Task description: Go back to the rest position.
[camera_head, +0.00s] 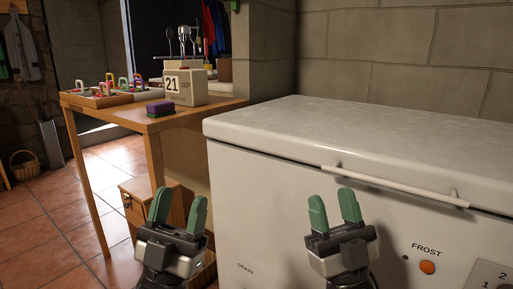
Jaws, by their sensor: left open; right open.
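My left gripper (178,207) is at the bottom left of centre, with green fingers pointing up, open and empty. My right gripper (334,206) is at the bottom right of centre, also open and empty, its green fingers apart. Both are in front of a white chest freezer (290,135); the left one is near its left edge and overlaps the wooden drawer unit in the picture. Neither gripper holds anything.
The freezer has a shut lid, a long handle (395,186) and an orange frost light (427,267). A wooden table (142,118) at left bears a purple-green sponge (160,108), a box marked 21 (185,87) and a tray of colourful items. Tiled floor (40,230) at left is largely clear.

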